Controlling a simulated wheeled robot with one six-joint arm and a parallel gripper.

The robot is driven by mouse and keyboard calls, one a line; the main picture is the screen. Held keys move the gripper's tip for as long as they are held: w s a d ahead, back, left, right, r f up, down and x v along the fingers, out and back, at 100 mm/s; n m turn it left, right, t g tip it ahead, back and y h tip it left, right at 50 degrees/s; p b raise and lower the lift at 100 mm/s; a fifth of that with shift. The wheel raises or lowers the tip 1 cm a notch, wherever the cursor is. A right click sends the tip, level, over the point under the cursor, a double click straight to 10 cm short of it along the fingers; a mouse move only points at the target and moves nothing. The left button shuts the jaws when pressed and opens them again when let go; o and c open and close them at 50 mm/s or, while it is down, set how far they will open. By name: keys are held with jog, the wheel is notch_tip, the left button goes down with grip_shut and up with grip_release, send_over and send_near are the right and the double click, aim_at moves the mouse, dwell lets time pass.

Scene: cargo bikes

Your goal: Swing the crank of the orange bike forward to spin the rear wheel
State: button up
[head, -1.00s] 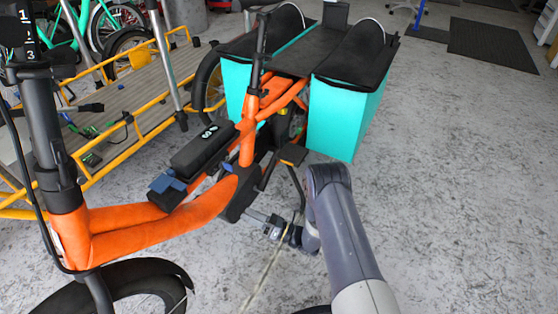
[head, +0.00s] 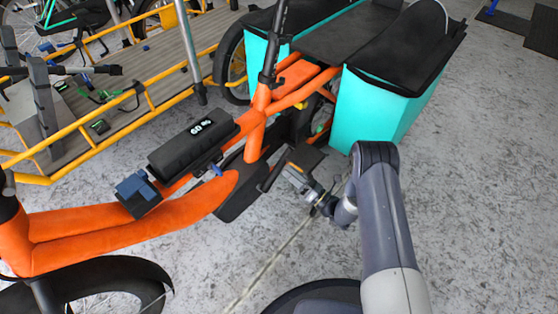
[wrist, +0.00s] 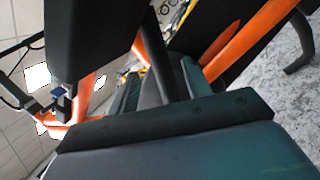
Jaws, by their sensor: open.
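The orange bike (head: 135,225) stands across the left and middle of the head view. Its dark crank (head: 272,177) runs from the chain cover (head: 236,196) toward a black pedal (head: 309,156). The rear wheel (head: 317,117) is mostly hidden behind the frame and a teal pannier. My gripper (head: 289,171) is open, close to the crank and just under the pedal; I cannot tell whether it touches either. In the wrist view, a large dark surface (wrist: 170,155) fills the bottom, very near, with the orange frame (wrist: 250,38) behind. The fingertips are not clear there.
Teal panniers (head: 375,112) with black tops hang at the bike's rear, close to my arm. A yellow-railed cargo bed (head: 120,75) stands at the far left. Grey concrete floor (head: 475,190) is free on the right.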

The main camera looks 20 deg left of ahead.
jog(key=b+x, duration=0.1)
jog(key=x, duration=0.6)
jog(key=shift+b, duration=0.3)
jog(key=shift+a, duration=0.1)
jog(key=shift+c, duration=0.5)
grip_shut()
